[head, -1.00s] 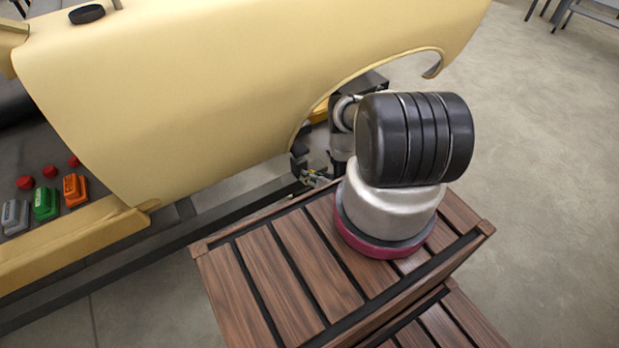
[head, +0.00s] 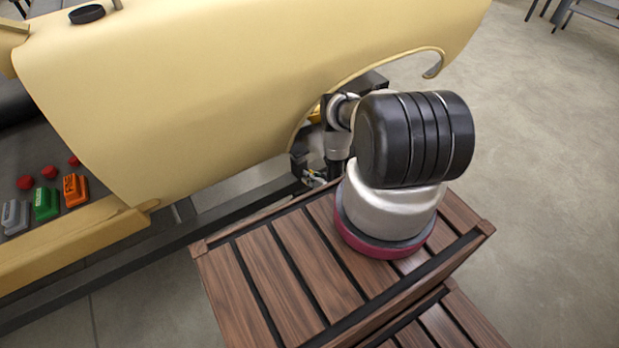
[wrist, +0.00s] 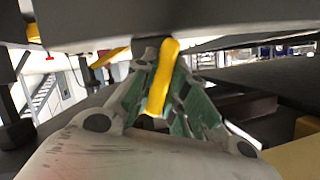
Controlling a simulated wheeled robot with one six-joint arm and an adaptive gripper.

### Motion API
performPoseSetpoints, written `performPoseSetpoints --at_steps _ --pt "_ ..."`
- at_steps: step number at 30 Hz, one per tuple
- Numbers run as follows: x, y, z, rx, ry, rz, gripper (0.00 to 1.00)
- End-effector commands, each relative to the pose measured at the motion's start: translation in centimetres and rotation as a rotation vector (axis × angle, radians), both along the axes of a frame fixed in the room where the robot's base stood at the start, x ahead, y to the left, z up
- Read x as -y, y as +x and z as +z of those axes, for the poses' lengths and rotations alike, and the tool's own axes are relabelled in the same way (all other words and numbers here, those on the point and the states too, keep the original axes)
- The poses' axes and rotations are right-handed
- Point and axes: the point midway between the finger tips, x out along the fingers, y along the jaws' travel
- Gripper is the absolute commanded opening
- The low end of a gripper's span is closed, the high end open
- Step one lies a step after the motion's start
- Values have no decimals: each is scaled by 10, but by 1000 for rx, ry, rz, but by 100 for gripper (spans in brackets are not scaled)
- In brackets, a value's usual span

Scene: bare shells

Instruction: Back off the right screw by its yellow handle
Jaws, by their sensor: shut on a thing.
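In the wrist view, the yellow handle (wrist: 163,75) stands upright, slightly tilted, between the green-padded fingers of my gripper (wrist: 167,100). The fingers are shut on the handle. Its upper end reaches a grey surface above, and the screw it belongs to cannot be made out. In the head view, my gripper (head: 314,176) is small and partly hidden below the wheel-arch opening of the cream shell (head: 190,90). The handle cannot be clearly seen there.
My arm rises from a wooden slatted stand (head: 290,290). A dark rail (head: 225,215) runs along the floor under the shell. Grey, green (head: 46,203) and orange (head: 75,188) blocks and several red knobs lie at the left. Open floor lies to the right.

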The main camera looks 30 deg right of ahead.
Motion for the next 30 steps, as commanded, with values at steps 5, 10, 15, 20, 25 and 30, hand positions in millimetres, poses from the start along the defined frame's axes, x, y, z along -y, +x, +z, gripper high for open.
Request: performPoseSetpoints --at_steps 5,10,15,20,25,30 --pt "-2 0 0 3 -138 3 0" --pt "-3 0 0 6 -263 1 0" --pt "-3 0 0 10 -359 1 0" --pt "-3 -1 0 11 -418 1 0" --pt "-3 -1 0 12 -450 0 0" --pt "-2 -1 0 12 -459 0 0"
